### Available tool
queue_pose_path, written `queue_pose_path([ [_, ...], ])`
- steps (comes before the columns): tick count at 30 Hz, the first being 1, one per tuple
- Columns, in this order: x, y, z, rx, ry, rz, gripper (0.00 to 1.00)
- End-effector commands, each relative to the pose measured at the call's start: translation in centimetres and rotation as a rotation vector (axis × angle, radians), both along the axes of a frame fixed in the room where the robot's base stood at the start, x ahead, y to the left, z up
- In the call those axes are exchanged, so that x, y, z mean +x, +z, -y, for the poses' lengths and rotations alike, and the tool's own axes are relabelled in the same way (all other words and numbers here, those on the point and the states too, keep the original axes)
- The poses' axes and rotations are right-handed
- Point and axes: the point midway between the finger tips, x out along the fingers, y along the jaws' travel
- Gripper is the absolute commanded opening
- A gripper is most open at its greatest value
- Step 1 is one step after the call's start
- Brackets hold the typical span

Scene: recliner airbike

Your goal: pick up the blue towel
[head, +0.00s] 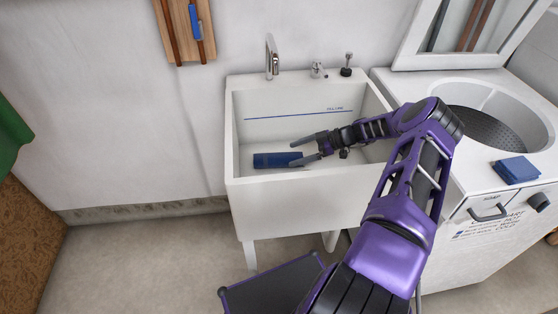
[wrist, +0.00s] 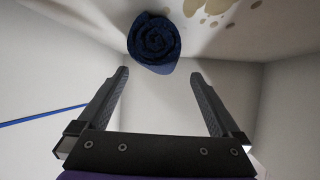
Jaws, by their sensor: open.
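A rolled dark blue towel (head: 272,160) lies on the floor of the white sink (head: 232,150), left of its middle. The wrist view shows the roll end-on (wrist: 153,42), its spiral facing my gripper. My gripper (head: 294,154) is inside the sink at the towel's right end, with its fingers apart. In the wrist view, my gripper (wrist: 158,76) is open and empty, and the towel appears just beyond the fingertips, roughly centred between them. I cannot tell whether a finger touches it. A second blue cloth, folded flat (head: 516,169), lies on the white washer.
The sink walls surround my gripper. A faucet (head: 271,57) and small fittings stand on the sink's back ledge. The white washer (head: 475,172) with an open round tub stands at right. A wooden board (head: 184,25) hangs on the wall. Floor left of the sink is clear.

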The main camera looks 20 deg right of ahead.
Motion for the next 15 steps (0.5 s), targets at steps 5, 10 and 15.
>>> queue_pose_path([
  [5,0.5,-0.8,-1.3,-0.001,0.002,-0.003,1.00],
  [10,1.4,-2.1,-3.4,0.000,0.004,-0.004,1.00],
  [15,2.1,-2.9,-4.6,-0.002,0.001,-0.003,1.00],
])
